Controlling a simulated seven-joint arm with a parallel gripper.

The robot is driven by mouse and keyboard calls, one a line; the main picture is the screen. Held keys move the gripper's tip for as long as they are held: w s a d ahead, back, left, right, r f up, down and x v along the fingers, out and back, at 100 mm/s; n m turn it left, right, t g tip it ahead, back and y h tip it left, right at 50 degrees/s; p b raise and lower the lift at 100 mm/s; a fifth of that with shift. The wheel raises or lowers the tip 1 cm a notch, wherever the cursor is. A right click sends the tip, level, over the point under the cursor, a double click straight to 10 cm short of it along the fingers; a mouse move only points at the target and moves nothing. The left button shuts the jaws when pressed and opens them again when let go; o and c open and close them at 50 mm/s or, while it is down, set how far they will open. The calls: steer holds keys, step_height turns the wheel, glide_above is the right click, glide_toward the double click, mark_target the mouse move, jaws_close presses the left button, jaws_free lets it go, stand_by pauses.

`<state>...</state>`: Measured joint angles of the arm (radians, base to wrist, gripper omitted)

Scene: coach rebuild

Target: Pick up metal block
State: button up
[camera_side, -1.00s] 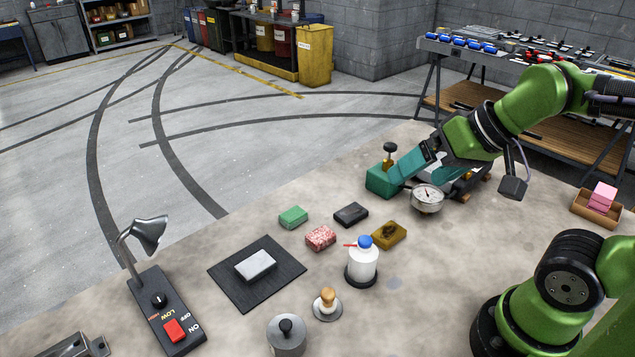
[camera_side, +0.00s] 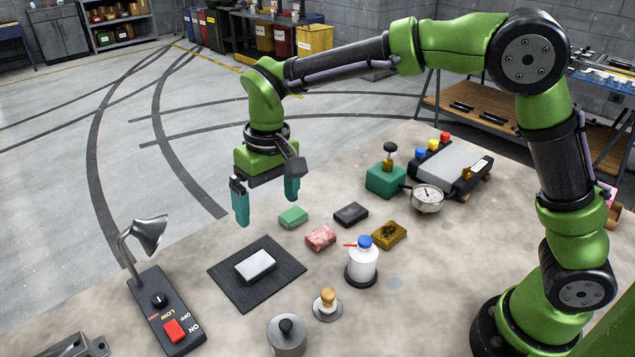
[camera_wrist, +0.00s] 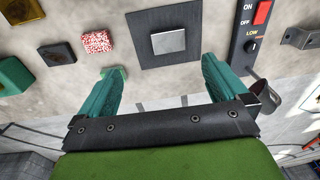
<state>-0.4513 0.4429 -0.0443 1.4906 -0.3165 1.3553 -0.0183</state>
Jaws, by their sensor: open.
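The metal block (camera_side: 255,265) is a silver-grey rectangular block lying flat on a square black mat (camera_side: 228,272) on the table. In the wrist view the block (camera_wrist: 169,42) lies beyond my fingertips, near the middle of the mat (camera_wrist: 150,20). My gripper (camera_side: 266,205) is open and empty, with its teal fingers pointing down. It hangs above the far edge of the table, behind the mat. In the wrist view its two fingers (camera_wrist: 158,80) stand wide apart, and the green block's top edge shows by the left fingertip.
A green block (camera_side: 293,217), a red speckled block (camera_side: 320,238), a dark block (camera_side: 351,214) and a brown-yellow block (camera_side: 389,235) lie right of the mat. A white bottle (camera_side: 363,262) stands nearby. A lamp and switch panel (camera_side: 165,308) stand left of the mat.

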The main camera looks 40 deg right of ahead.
steer(key=w+a+f, duration=0.1)
steer(key=w+a, duration=0.2)
glide_above(255, 264)
steer(key=shift+h, duration=0.3)
steer(key=f, duration=0.9)
steer(key=shift+s+f, duration=0.2)
steer(key=shift+s, duration=0.05)
steer(key=shift+w+f, duration=0.15)
steer(key=shift+f, duration=1.35)
steer(key=shift+w+f, duration=0.1)
steer(key=shift+f, duration=1.4)
steer(key=shift+c, duration=0.3)
steer(key=shift+r, duration=0.1)
steer(key=c, duration=1.2)
